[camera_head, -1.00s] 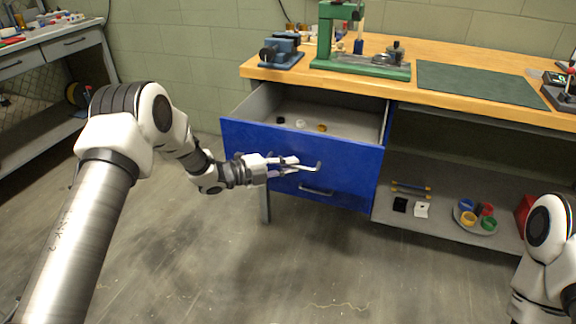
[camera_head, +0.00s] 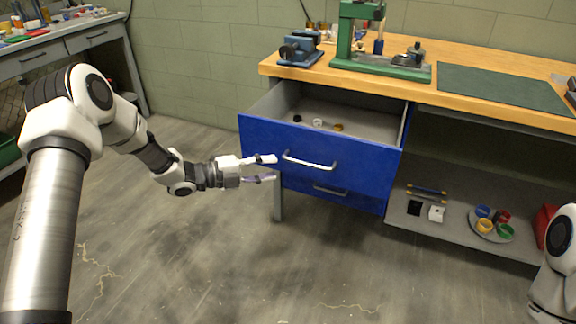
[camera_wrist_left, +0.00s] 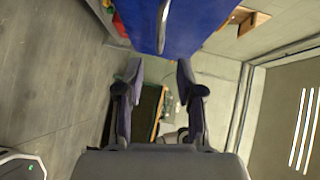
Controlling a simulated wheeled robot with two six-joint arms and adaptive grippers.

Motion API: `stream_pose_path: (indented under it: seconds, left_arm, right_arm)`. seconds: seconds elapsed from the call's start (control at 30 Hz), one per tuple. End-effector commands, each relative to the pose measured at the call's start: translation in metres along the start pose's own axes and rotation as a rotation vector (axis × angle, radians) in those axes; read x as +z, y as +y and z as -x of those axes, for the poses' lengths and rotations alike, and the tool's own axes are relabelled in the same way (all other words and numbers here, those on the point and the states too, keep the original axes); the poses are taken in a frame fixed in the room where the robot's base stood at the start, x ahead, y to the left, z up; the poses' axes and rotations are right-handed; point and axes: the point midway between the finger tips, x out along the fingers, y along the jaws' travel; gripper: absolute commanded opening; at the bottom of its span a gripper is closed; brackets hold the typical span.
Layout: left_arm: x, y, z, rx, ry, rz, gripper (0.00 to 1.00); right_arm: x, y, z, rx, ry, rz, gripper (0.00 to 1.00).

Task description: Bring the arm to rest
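My left gripper (camera_head: 269,169) is open and empty in the head view, just left of the blue drawer's front. Its fingers are apart, and no contact with the drawer's handle (camera_head: 309,162) shows. The open blue drawer (camera_head: 350,160) holds a few small items. In the left wrist view my left gripper (camera_wrist_left: 158,85) shows two spread fingers with nothing between them, and the blue drawer front (camera_wrist_left: 190,22) with its handle is beyond them. Only part of my right arm (camera_head: 560,262) shows at the right edge; its gripper is out of view.
A wooden workbench (camera_head: 440,87) carries a blue vise (camera_head: 300,48), a green press (camera_head: 380,68) and a dark green mat (camera_head: 500,88). A lower shelf (camera_head: 460,237) holds colored cups on a plate (camera_head: 490,235). The floor below my left arm is clear.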

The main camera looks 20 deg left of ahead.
Motion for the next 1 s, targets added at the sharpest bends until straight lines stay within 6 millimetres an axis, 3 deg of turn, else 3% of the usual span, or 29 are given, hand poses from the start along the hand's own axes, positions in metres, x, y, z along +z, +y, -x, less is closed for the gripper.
stream_pose_path:
  seconds: [0.13,0.57,0.67,0.77,0.83,0.93,1.0]
  left_arm:
    - [-0.001,0.0,0.013,-0.001,0.001,0.0,0.37]
    - [-0.001,0.001,0.013,0.001,0.001,-0.001,0.37]
    - [-0.004,0.014,0.011,0.021,0.008,0.013,0.37]
    - [-0.028,0.051,-0.006,0.097,0.062,0.039,0.37]
    - [-0.063,0.091,-0.021,0.171,0.091,0.121,0.37]
    - [-0.117,0.166,-0.029,0.325,0.011,0.384,0.37]
    - [-0.153,0.218,-0.018,0.454,-0.12,0.627,0.37]
  right_arm:
    - [0.0,0.0,0.0,0.0,0.0,0.0,0.4]
    - [0.0,0.0,0.0,0.0,0.0,0.0,0.4]
    - [0.0,0.0,0.0,0.0,0.0,0.0,0.4]
    - [0.0,0.0,0.0,0.0,0.0,0.0,0.4]
    - [0.0,0.0,0.0,0.0,0.0,0.0,0.4]
    - [0.0,0.0,0.0,0.0,0.0,0.0,0.4]
    - [0.0,0.0,0.0,0.0,0.0,0.0,0.4]
